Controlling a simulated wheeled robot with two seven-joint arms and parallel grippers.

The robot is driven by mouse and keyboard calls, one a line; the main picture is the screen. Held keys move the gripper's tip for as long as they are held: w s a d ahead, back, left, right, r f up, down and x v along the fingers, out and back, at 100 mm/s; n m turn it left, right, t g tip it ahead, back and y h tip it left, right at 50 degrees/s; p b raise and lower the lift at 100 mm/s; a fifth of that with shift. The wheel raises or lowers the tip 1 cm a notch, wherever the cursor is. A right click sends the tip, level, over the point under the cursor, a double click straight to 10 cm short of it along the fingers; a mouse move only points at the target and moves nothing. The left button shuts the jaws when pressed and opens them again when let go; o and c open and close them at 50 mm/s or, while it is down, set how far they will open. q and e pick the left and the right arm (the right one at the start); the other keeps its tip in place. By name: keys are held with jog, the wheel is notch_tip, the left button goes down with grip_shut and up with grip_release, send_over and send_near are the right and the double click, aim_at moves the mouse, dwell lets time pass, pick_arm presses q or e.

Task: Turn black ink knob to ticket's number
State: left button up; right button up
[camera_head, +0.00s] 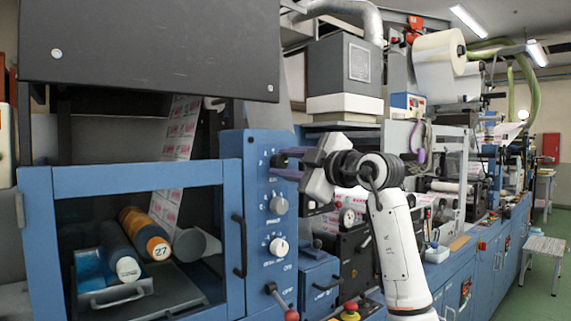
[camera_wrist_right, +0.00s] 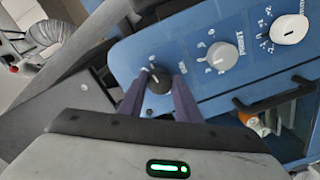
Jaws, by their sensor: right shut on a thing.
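The black knob (camera_wrist_right: 158,81) is at one end of the row of knobs on the blue control panel (camera_head: 257,190). My right gripper (camera_wrist_right: 158,92) is shut on it, with one purple finger on each side. In the head view my right gripper (camera_head: 282,160) reaches the top of the panel from the right, and its fingers mostly hide the black knob. The marks around the knob are too small to read. I cannot make out a ticket or its number. My left gripper is not in view.
Below are a grey knob (camera_head: 278,205), a white knob (camera_head: 279,246) and a red-tipped lever (camera_head: 291,314). A black door handle (camera_head: 239,245) stands out left of the panel. Behind the window are an orange roller (camera_head: 147,232) marked 27 and a dark roller (camera_head: 119,250).

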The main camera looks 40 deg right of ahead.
jog(key=o, duration=1.1)
jog(key=shift+c, duration=0.2)
jog(key=s+b, duration=0.2)
jog(key=s, duration=0.8)
jog(key=shift+s+d, duration=0.15)
jog(key=shift+d, duration=0.3)
